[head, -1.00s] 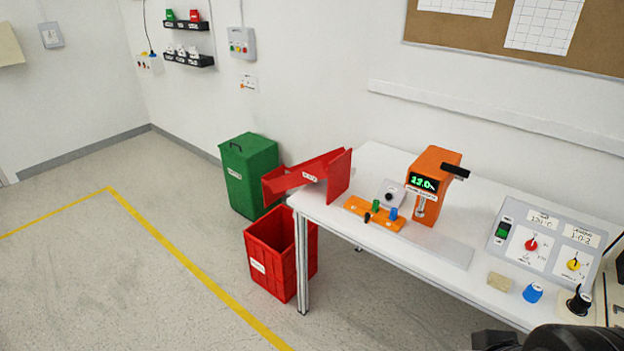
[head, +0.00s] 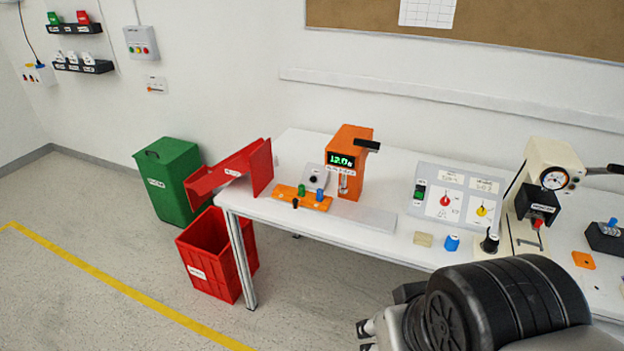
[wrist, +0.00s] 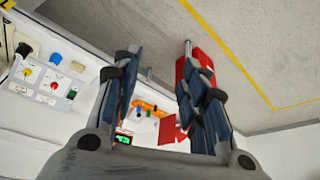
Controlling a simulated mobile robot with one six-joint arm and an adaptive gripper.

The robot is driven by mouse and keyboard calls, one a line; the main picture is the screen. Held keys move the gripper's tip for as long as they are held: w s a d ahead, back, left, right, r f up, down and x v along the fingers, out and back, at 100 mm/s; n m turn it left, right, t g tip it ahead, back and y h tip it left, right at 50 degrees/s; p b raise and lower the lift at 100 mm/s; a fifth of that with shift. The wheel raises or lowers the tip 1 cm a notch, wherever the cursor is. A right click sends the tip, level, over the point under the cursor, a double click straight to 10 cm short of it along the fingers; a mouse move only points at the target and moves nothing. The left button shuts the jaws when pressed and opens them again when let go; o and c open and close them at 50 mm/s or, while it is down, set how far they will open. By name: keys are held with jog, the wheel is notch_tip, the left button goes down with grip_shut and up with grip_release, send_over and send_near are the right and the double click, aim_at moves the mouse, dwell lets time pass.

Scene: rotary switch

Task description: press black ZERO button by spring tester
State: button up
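The orange spring tester (head: 350,165), with a lit green display and a dark lever, stands on the white table. To its left is a small grey box (head: 311,187) with a round black button (head: 314,180) on its sloped face; its label is too small to read. My gripper (wrist: 162,58) is open in the wrist view, its two fingers apart with nothing between them. Beyond the fingers the wrist view shows the tester's green display (wrist: 123,139), upside down. In the head view, my arm is in front of the table at lower right, apart from the button.
An orange fixture (head: 287,193) with small coloured pegs lies before the button box. A red chute (head: 235,170) is left of it. A switch panel (head: 455,198) and a cream press (head: 553,160) stand to the right. Red (head: 212,262) and green bins (head: 172,185) stand on the floor.

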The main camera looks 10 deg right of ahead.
grip_shut()
dwell(1.5)
